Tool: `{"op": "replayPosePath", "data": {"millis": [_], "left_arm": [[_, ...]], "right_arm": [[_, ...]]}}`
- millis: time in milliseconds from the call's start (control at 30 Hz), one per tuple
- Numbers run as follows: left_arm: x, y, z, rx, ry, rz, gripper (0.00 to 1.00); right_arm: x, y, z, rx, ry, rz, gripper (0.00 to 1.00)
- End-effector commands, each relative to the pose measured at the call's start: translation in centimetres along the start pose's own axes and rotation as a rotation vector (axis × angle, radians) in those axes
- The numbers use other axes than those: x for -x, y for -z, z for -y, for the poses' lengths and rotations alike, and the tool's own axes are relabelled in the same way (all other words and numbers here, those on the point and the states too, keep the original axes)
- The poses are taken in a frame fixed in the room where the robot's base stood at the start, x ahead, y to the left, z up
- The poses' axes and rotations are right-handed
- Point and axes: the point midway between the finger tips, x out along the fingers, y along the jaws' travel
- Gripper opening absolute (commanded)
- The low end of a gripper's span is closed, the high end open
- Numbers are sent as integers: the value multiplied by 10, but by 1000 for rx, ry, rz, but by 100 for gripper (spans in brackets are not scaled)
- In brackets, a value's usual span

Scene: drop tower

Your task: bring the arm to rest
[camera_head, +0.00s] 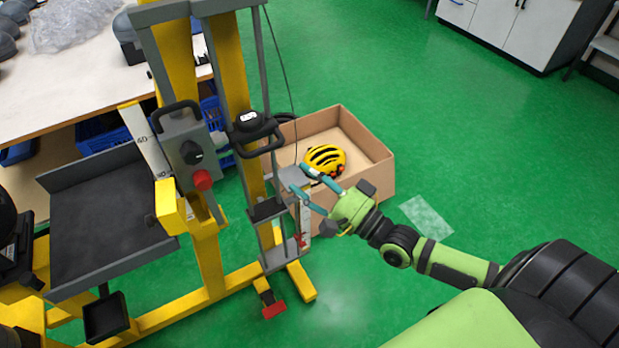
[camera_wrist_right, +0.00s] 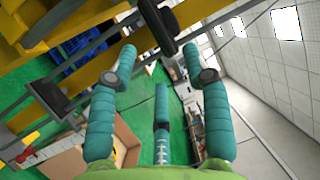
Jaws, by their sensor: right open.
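My right arm (camera_head: 455,262) reaches in from the lower right of the head view. Its gripper (camera_head: 299,180) has its teal fingers spread toward the drop tower (camera_head: 240,90), close to the grey vertical rails. In the right wrist view the fingers (camera_wrist_right: 160,58) stand apart with nothing between them. A dark bar of the tower shows beyond the tips; I cannot tell whether they touch. A yellow helmet (camera_head: 325,158) lies in the cardboard box (camera_head: 377,180) behind the gripper. My left gripper is not in view.
The yellow tower frame, a control box with a red button (camera_head: 202,180) and a dark platform (camera_head: 110,215) fill the left. A workbench (camera_head: 75,75) stands behind. Green floor (camera_head: 480,130) is open to the right, with a clear sheet (camera_head: 426,216) on it.

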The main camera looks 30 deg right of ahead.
Motion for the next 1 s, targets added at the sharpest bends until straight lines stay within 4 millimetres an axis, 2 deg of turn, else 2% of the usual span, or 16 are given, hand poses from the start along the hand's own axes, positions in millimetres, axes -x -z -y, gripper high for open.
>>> {"op": "replayPosePath", "data": {"millis": [333,400,467,567,667,700,800,867,900,967,1000], "left_arm": [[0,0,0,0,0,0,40],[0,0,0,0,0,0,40],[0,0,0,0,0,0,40],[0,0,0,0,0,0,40],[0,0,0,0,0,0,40],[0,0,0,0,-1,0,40],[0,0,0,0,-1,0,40],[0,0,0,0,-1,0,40],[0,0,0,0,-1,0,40],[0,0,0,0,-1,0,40],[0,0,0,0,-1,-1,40]], "right_arm": [[0,0,-2,3,-4,-1,49],[1,3,-11,26,-23,-9,49],[4,8,-28,72,-60,-24,49],[17,20,-78,206,-179,-55,49],[43,31,-147,379,-354,-65,49],[56,33,-174,448,-431,-56,49],[96,30,-241,598,-623,-5,49],[124,23,-277,676,-736,47,49],[144,17,-300,723,-809,90,49],[175,4,-332,786,-913,168,49],[197,-7,-351,823,-979,228,49]]}}
